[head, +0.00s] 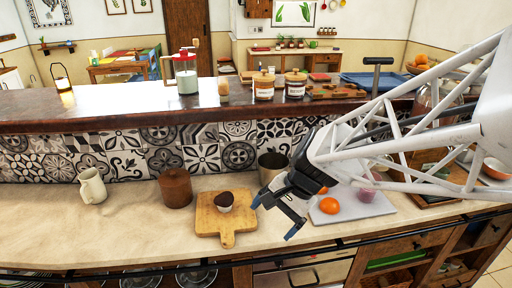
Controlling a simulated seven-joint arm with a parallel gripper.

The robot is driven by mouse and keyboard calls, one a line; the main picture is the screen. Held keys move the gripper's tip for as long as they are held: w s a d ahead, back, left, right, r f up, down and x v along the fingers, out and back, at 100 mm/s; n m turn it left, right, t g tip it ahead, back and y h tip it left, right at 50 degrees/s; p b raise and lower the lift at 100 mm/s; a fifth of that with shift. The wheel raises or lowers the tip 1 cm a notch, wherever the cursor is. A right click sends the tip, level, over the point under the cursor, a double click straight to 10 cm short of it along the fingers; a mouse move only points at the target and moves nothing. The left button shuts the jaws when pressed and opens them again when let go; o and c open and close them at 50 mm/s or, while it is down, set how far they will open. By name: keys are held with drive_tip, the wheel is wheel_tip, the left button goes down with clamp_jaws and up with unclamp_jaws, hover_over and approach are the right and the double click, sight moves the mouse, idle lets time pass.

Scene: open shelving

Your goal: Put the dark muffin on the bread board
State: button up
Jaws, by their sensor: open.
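The dark muffin (224,200), with a dark brown top and a pale wrapper, rests on a wooden board (228,224) with a short handle towards the counter's front edge. The board, which looks like the bread board, lies flat in the middle of the counter. My gripper (275,220) is just right of the board, pointing down and to the left. Its blue-tipped fingers are spread with nothing visible between them. The left finger is close to the board's right edge in the picture; I cannot tell its height above the counter.
A brown canister (175,188) and cream pitcher (92,186) stand to the left. A metal pot (272,166) is behind my gripper. The raised ledge behind holds jars (264,86). The left counter front is clear.

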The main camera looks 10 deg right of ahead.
drive_tip(key=s+d+r+n+t+h, duration=0.2)
drive_tip(key=s+d+r+n+h, duration=0.3)
drive_tip(key=s+n, duration=0.3)
drive_tip(key=shift+s+d+h, duration=0.5)
drive_tip(key=shift+s+d, duration=0.2)
drive_tip(key=shift+s, duration=0.6)
